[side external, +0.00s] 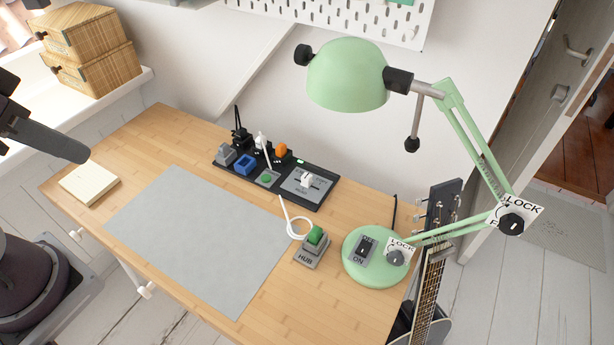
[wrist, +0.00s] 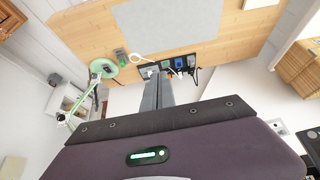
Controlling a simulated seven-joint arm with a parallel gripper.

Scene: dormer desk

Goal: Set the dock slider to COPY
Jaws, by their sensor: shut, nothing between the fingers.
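The black dock (side external: 225,166) lies along the back of the desk. Its slider is a grey plate at the right end with a white knob (side external: 306,181) near the middle of the plate; its lettering is too small to read. In the wrist view the dock (wrist: 190,72) shows beyond my fingertips, with part of the slider plate (wrist: 149,70) at its left end. My gripper (wrist: 157,77) is shut and empty. In the side view my gripper (side external: 82,153) is at the far left, raised and well away from the dock.
A green lamp (side external: 350,75) stands on the right, its round base (side external: 352,272) near the dock. A HUB block (side external: 311,252) with a green plug and white cable lies before the dock. The grey mat (side external: 200,235) is clear. A note pad (side external: 90,183) lies on the left.

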